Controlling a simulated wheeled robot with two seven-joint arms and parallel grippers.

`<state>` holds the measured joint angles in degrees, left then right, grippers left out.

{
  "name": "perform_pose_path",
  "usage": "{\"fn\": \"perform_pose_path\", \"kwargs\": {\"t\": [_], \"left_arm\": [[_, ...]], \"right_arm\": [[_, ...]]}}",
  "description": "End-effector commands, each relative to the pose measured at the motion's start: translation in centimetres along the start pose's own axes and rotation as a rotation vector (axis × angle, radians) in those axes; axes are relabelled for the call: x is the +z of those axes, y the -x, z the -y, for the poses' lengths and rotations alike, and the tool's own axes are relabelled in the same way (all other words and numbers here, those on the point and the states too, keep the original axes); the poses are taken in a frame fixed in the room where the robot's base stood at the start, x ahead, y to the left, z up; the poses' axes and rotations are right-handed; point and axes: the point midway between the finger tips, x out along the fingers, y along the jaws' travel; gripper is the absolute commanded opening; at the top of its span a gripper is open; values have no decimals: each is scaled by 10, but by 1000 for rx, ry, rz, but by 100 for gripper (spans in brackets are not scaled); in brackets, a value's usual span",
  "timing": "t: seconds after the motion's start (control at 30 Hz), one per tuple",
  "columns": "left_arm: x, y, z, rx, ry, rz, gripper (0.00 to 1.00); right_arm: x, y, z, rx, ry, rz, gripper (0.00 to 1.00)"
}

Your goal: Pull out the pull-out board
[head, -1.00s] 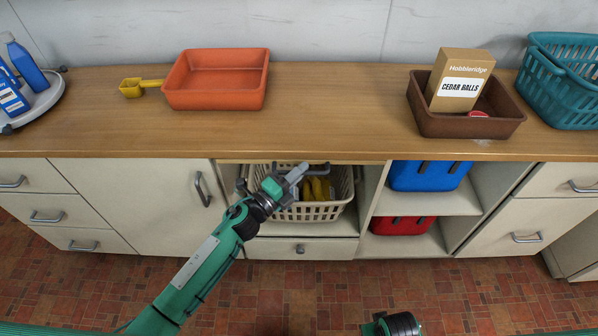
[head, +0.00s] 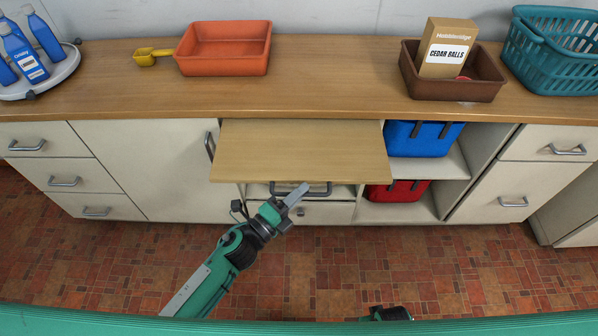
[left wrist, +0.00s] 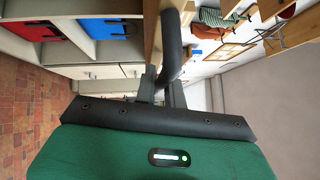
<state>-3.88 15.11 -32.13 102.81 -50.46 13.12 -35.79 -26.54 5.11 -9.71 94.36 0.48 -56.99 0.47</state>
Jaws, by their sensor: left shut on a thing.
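The pull-out board (head: 302,150) is a flat wooden panel. It sticks out from under the countertop in the middle of the cabinets in the head view. A dark bar handle (head: 312,189) is at its front edge. My left gripper (head: 296,194) is at that edge and shut on the handle. In the left wrist view the dark curved handle (left wrist: 172,45) passes between the fingers (left wrist: 162,88), with the board's edge beside it. My right gripper is not clearly seen; only a dark part of my right arm shows at the bottom of the head view.
The countertop (head: 330,80) holds an orange tray (head: 225,48), a yellow scoop (head: 150,56), a brown tray (head: 455,85) with a box, and a teal basket (head: 550,55). Open shelves with a blue bin (head: 422,140) and red bin (head: 398,191) lie right of the board. The floor in front is clear.

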Motion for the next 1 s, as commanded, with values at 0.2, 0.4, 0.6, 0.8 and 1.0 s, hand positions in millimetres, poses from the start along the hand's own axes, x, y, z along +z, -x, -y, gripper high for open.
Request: {"fn": "perform_pose_path", "kwargs": {"t": [0.2, 0.4, 0.6, 0.8, 1.0], "left_arm": [[-29, 29, 6, 4, 5, 0, 0], [-41, 41, 9, 3, 2, 0, 0], [-44, 44, 10, 2, 2, 0, 0], [-44, 44, 10, 2, 1, 0, 0], [-43, 44, 10, 2, 1, 0, 20]], "right_arm": [[2, -3, -1, 1, 0, 2, 36], [2, -3, -1, 1, 0, 2, 36], [2, -3, -1, 2, 0, 2, 36], [2, -3, -2, 2, 0, 2, 36], [2, -3, -2, 2, 0, 2, 36]]}}
